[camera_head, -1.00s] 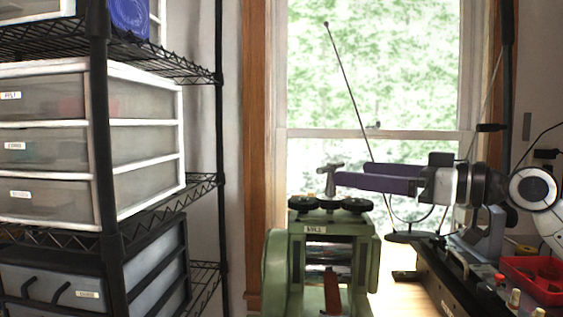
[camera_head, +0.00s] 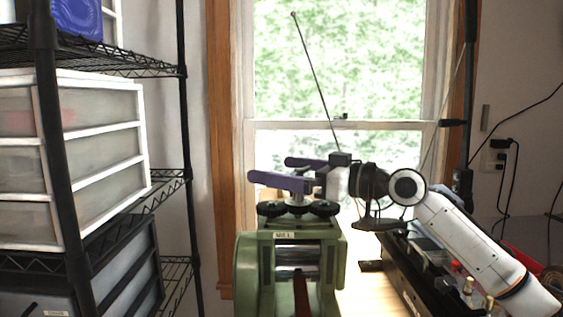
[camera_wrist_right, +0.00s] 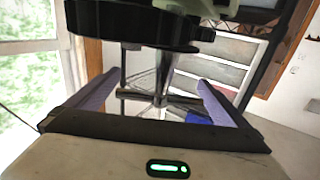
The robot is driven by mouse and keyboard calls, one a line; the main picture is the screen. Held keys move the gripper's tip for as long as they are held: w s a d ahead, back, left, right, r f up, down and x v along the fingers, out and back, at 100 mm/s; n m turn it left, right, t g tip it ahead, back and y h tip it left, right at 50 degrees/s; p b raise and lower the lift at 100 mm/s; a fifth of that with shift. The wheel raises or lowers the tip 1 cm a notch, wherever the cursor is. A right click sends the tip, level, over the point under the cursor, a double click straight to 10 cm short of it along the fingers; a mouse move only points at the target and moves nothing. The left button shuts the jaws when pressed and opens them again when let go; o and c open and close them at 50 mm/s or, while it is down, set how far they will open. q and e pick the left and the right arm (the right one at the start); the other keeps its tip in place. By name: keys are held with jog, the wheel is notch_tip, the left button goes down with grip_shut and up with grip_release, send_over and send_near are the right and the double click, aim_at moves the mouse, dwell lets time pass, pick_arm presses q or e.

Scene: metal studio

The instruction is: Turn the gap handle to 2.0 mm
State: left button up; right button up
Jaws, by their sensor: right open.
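The green rolling mill (camera_head: 248,270) stands in front of the window, with dark gear wheels (camera_head: 325,208) on top. Its silver T-shaped gap handle (camera_head: 295,198) rises above the gears, partly hidden by a finger in the head view. My right gripper (camera_head: 268,169) reaches in from the right with its purple fingers open on either side of the handle. In the right wrist view, the handle's crossbar (camera_wrist_right: 158,98) lies between the two spread fingers, with a visible space on each side. The gap reading is not legible. My left gripper is out of view.
A black wire shelf (camera_head: 172,180) with drawer units (camera_head: 95,160) stands at the left. A bench with a dark rail (camera_head: 405,270) and small items lies at the right, below my right arm. A thin rod (camera_head: 315,75) rises behind the mill.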

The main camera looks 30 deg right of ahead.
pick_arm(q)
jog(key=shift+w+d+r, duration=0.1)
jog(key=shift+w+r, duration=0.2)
pick_arm(e)
jog(key=shift+w, duration=0.15)
jog(key=shift+c, duration=0.4)
jog(key=c, duration=0.8)
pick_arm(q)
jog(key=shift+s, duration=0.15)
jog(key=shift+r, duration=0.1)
